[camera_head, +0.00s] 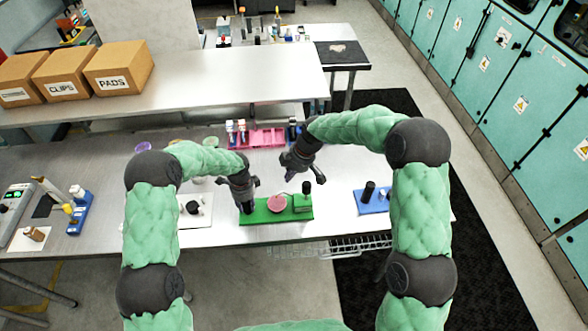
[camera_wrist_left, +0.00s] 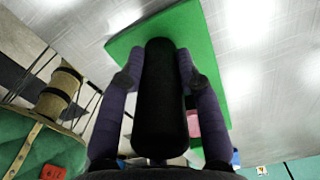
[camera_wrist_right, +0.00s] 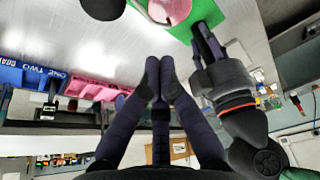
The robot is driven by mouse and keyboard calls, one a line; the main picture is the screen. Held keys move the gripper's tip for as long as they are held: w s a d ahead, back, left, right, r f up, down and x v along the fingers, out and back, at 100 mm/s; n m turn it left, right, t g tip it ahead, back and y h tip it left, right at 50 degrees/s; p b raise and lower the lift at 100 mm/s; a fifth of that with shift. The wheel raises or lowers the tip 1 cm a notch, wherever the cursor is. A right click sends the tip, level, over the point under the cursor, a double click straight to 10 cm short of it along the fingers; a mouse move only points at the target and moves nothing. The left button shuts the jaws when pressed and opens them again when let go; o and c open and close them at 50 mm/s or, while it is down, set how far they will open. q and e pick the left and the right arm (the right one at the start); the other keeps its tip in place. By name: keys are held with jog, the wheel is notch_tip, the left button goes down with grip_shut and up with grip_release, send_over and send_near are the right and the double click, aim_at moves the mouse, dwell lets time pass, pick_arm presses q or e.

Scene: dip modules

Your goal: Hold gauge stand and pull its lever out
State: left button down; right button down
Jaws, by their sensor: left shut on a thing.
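The gauge stand has a green base (camera_head: 262,218) with a pink disc (camera_head: 277,203) in the middle. A small green block with a black knob (camera_head: 306,187) is at its right end, likely the lever. A black upright post stands at its left end. My left gripper (camera_head: 246,207) is shut around this post (camera_wrist_left: 160,100), with its fingers on both sides. In the right wrist view, the pink disc (camera_wrist_right: 170,8) and a black knob (camera_wrist_right: 103,6) show at the top edge.
A blue base (camera_head: 371,205) with black parts lies to the right. A white plate (camera_head: 195,210) with black parts lies to the left. A pink rack (camera_head: 262,138) stands behind. A blue device (camera_head: 80,215) stands far left. Bare table lies between stand and blue base.

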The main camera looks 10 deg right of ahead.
aim_at(305, 183)
jog(key=shift+s+d+f, duration=0.2)
jog(key=shift+d+f, duration=0.45)
jog(key=shift+f, duration=0.3)
jog(key=shift+s+d+f, duration=0.2)
jog(key=shift+d+f, duration=0.45)
jog(key=shift+f, duration=0.3)
jog(key=shift+d, duration=0.15)
jog(key=shift+d+r+y, duration=0.15)
jog(key=shift+d+y, duration=1.1)
jog(key=shift+y, duration=0.25)
jog(key=shift+d+f+y, duration=0.2)
jog(key=shift+d+y, duration=0.9)
jog(key=shift+d, duration=0.05)
jog(key=shift+d+f+y, duration=0.2)
jog(key=shift+d+y, duration=0.9)
pick_arm(q)
jog(key=shift+a, duration=0.15)
pick_arm(e)
jog(key=shift+d, duration=0.2)
